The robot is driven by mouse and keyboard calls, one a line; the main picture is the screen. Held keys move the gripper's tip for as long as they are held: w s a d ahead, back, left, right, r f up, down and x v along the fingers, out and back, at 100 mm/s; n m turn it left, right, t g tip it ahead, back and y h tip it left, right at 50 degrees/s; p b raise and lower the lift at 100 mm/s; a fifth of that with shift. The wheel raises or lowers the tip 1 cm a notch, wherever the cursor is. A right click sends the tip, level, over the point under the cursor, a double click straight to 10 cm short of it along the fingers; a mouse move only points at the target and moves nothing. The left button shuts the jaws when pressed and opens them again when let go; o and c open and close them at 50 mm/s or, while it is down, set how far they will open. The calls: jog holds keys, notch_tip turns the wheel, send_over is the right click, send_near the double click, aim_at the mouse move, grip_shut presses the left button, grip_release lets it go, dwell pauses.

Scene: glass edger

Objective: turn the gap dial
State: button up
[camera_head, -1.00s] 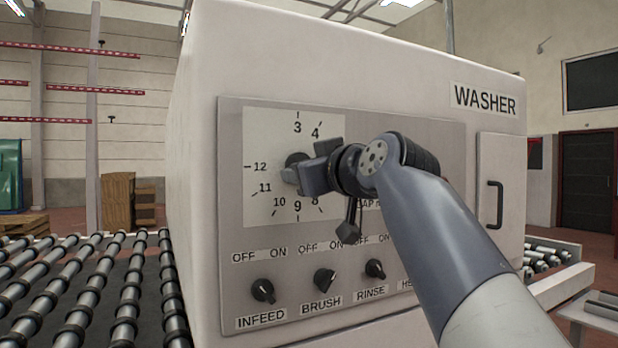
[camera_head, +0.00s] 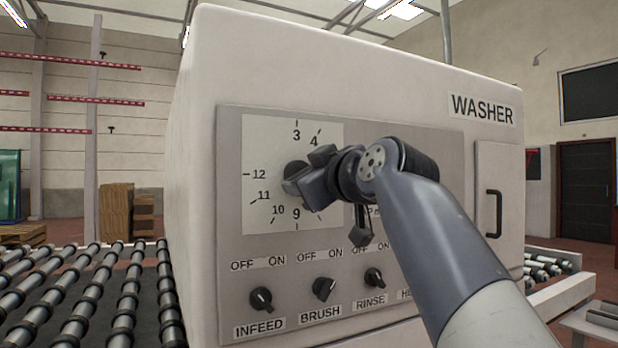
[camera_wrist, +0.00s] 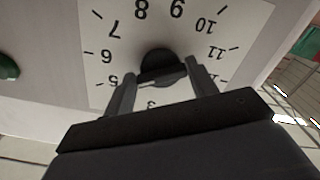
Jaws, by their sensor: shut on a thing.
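The gap dial is a dark round knob (camera_head: 293,172) on a white numbered face (camera_head: 262,140) on the washer's front panel. My gripper (camera_head: 318,176) comes in from the right, with its fingers at the knob. They hide part of it and some numbers on the right. In the wrist view, the knob (camera_wrist: 160,62) has a raised grip bar with a pale line pointing left, roughly toward the 5. My gripper (camera_wrist: 161,84) has one finger on each side of that bar and is shut on it. The numbers appear upside down there.
Below the dial are black switch knobs for infeed (camera_head: 261,299), brush (camera_head: 324,289) and rinse (camera_head: 374,278). A cabinet door with a black handle (camera_head: 494,213) is at the right. A roller conveyor (camera_head: 85,295) runs along the left. A green button (camera_wrist: 8,68) shows in the wrist view.

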jog(key=o, duration=1)
jog(key=shift+s, duration=0.1)
jog(key=b+v, duration=0.1)
jog(key=v, duration=0.9)
jog(key=shift+s+d, duration=0.15)
jog(key=shift+s, duration=0.1)
jog(key=shift+w, duration=0.1)
jog(key=p+x, duration=0.1)
jog(key=x, duration=0.9)
jog(key=shift+w, duration=0.3)
jog(key=shift+s, duration=0.15)
